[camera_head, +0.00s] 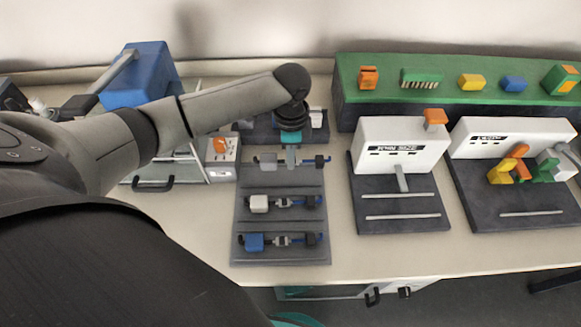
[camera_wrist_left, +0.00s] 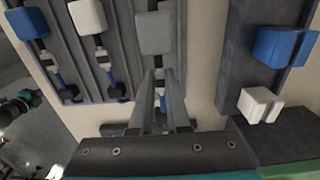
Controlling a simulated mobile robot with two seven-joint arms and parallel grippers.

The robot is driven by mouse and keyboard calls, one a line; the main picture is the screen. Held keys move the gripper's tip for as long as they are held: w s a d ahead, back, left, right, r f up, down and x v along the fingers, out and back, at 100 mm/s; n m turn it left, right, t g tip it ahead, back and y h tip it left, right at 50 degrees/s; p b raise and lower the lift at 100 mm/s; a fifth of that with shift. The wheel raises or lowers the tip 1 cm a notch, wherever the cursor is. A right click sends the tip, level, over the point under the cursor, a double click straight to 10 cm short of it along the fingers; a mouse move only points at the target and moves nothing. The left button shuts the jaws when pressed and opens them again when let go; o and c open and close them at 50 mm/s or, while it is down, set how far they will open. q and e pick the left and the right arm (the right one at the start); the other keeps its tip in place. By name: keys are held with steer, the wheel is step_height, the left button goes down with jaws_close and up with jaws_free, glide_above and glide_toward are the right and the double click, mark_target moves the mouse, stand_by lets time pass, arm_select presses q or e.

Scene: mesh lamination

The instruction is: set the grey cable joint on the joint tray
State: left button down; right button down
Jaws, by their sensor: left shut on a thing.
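The grey cable joint (camera_head: 268,161) is at the top row of the dark grey joint tray (camera_head: 283,223). My left gripper (camera_head: 291,158) points down over this row and is shut on the joint's middle part, between its grey block and its dark end plug (camera_head: 321,162). In the left wrist view the grey block (camera_wrist_left: 155,33) shows just beyond the fingers (camera_wrist_left: 160,100), lined up with its row. It looks level with the tray, but I cannot tell whether it touches. The fingers hide the gripped part. My right gripper's jaws do not show.
The white joint (camera_head: 259,204) and the blue joint (camera_head: 254,243) lie in the lower rows. A dark rack (camera_head: 259,133) stands just behind the tray. White fixtures (camera_head: 401,145) on dark bases are to the right, with bare table between. A green shelf (camera_head: 440,94) is behind them.

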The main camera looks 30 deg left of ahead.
mark_target(291, 176)
arm_select(q)
step_height(291, 176, down, 4)
steer(key=shift+f+b, duration=0.25)
steer(key=shift+b, duration=0.3)
steer(key=shift+r, duration=0.1)
steer(key=c, duration=0.9)
jaws_free()
step_height(291, 176, up, 12)
steer(key=p, duration=0.3)
